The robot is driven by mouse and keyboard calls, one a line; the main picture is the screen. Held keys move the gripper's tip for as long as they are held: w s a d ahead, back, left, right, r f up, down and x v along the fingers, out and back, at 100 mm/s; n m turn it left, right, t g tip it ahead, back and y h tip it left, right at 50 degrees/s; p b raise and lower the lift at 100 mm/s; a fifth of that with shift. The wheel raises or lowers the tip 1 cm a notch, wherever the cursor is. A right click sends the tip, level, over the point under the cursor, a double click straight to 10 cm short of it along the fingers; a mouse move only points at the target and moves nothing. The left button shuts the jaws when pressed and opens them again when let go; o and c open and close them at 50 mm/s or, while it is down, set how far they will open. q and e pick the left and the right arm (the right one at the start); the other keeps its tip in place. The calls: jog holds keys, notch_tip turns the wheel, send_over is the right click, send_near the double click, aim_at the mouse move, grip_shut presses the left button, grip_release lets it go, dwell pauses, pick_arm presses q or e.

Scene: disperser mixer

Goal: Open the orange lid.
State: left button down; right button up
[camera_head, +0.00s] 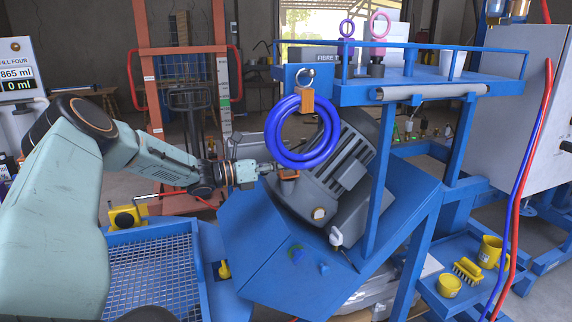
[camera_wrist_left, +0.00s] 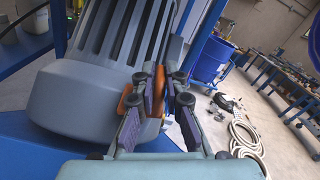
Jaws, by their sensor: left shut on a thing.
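The orange lid (camera_head: 289,174) is a small orange piece on the side of the grey ribbed motor housing (camera_head: 335,170), just below the blue hose coil. My left gripper (camera_head: 268,168) reaches it from the left in the head view. In the left wrist view, the fingers of my left gripper (camera_wrist_left: 158,92) are closed on the upright orange lid (camera_wrist_left: 158,85). More orange (camera_wrist_left: 128,103) shows left of the fingers, against the grey housing (camera_wrist_left: 95,85). The fingers hide part of the lid. My right gripper is not in view.
A coiled blue hose (camera_head: 282,132) hangs just above the lid, close to my gripper. A blue frame with a shelf (camera_head: 430,85) stands to the right. A blue mesh-topped platform (camera_head: 150,275) lies below my left arm. Yellow cups (camera_head: 490,250) and a brush (camera_head: 467,270) sit at lower right.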

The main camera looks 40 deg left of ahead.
pick_arm(q)
jog(key=n, duration=0.1)
jog(key=a+r+n+p, duration=0.1)
jog(key=shift+w+n+p, duration=0.3)
jog(key=shift+w+a+r+n+p, duration=0.15)
jog(key=shift+a+n+p, duration=0.25)
jog(key=shift+n, duration=0.5)
jog(key=n, duration=0.1)
jog(key=w+a+n, duration=0.1)
jog(key=n, duration=0.1)
jog(key=shift+a+n+p, duration=0.3)
jog(key=shift+p, duration=0.1)
jog(key=n, duration=0.1)
jog(key=a+n, duration=0.1)
jog(key=n, duration=0.1)
jog(key=shift+w+a+f+n, duration=0.2)
jog(key=shift+w+a+n, duration=0.1)
jog(key=shift+w, duration=0.1)
jog(key=n, duration=0.1)
jog(key=a+n+b, duration=0.1)
jog(key=shift+w+f+n, duration=0.25)
jog(key=shift+n, duration=0.05)
jog(key=shift+w+a+f+n+b, duration=0.15)
jog(key=shift+a+n+b, duration=0.2)
jog(key=shift+n, duration=0.45)
jog(key=shift+w+a+f+n+b, duration=0.2)
jog(key=shift+n+b, duration=0.15)
jog(key=shift+n, duration=0.45)
jog(key=shift+a+r, duration=0.1)
